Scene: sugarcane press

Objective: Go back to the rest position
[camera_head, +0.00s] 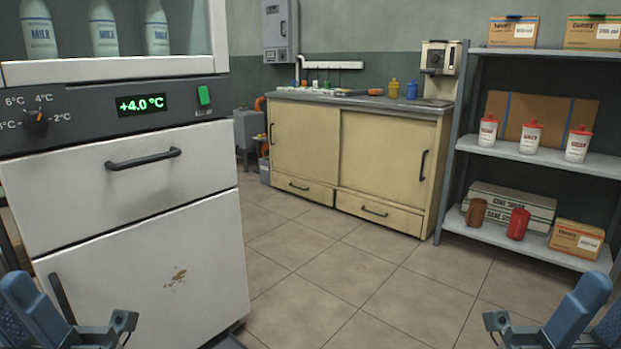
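My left gripper (24,312) shows at the bottom left corner, with blue finger parts and a grey bracket beside them. It is in front of the white refrigerated cabinet and looks empty. My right gripper (592,312) shows at the bottom right corner in a mirrored pose, over the floor and in front of the shelf. It also looks empty. Both are cut off by the picture edge, so the gap between their fingers cannot be judged. Both arms are low and wide apart.
A cream counter (345,150) stands at the back. A grey shelf (527,245) with boxes, jars and mugs is at right. The tiled floor (350,280) between them is clear.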

